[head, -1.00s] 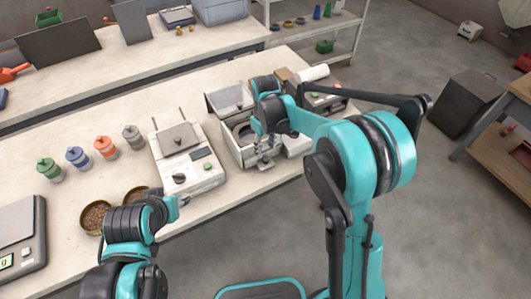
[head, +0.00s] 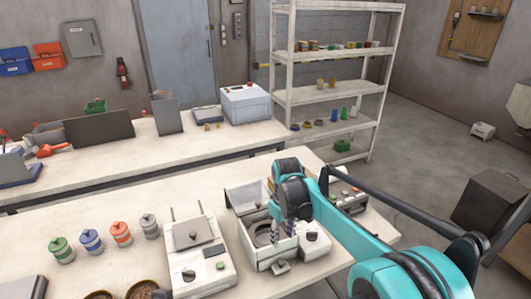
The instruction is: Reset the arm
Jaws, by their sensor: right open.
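My right arm comes in from the lower right, and its gripper (head: 274,238) points down over the white machine with an open lid and a round well (head: 262,232). The gripper is small and partly hidden by its wrist, with its fingers apart and nothing seen between them. Whether it touches the machine I cannot tell.
A white bag sealer-like device (head: 198,262) stands left of the machine. Several lidded jars, including a green one (head: 60,249), stand further left. Bowls of pellets (head: 141,290) sit at the front edge. A back bench (head: 140,150) and a shelf rack (head: 335,95) stand behind.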

